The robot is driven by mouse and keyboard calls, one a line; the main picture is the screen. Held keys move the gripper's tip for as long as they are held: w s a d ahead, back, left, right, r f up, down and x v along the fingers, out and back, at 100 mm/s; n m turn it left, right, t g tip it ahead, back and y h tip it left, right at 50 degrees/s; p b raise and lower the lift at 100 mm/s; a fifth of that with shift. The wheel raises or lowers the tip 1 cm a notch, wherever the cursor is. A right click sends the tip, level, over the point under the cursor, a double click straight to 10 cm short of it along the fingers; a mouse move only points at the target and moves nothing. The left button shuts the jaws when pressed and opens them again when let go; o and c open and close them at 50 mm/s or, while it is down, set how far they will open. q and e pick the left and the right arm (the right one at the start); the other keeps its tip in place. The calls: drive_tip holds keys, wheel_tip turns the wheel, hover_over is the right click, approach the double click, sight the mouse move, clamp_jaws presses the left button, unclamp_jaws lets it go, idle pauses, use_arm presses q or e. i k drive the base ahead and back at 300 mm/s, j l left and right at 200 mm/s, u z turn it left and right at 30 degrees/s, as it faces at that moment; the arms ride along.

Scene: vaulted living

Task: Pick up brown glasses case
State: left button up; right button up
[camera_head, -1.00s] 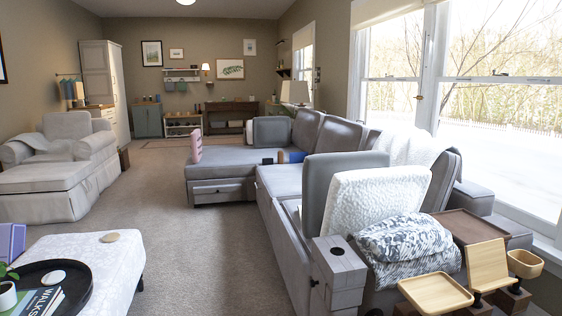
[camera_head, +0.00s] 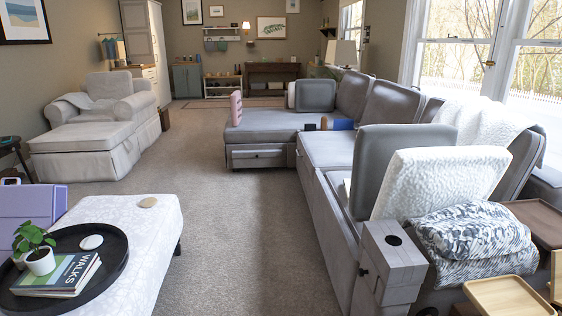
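I cannot make out a brown glasses case for sure in the head view. On the grey sectional sofa (camera_head: 325,150), a small dark item (camera_head: 310,127) and a blue item (camera_head: 343,124) with a brownish end lie on the seat, too small to identify. A flat tan round item (camera_head: 148,202) lies on the white patterned ottoman (camera_head: 150,240). Neither of my grippers is in view.
A black round tray (camera_head: 118,262) on the ottoman holds a potted plant (camera_head: 38,252), books (camera_head: 58,276) and a white disc (camera_head: 91,242). An armchair (camera_head: 108,100) stands at left. Open carpet (camera_head: 240,230) runs between ottoman and sofa. Wooden trays (camera_head: 508,296) are at lower right.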

sight(324, 121)
drive_tip(key=i+j, duration=0.1)
drive_tip(key=i, duration=1.25)
drive_tip(key=i+j, duration=0.15)
drive_tip(key=i, duration=0.5)
drive_tip(key=i+z, duration=0.1)
drive_tip(key=i, duration=0.55)
drive_tip(key=i+j, duration=0.2)
drive_tip(key=i, duration=0.5)
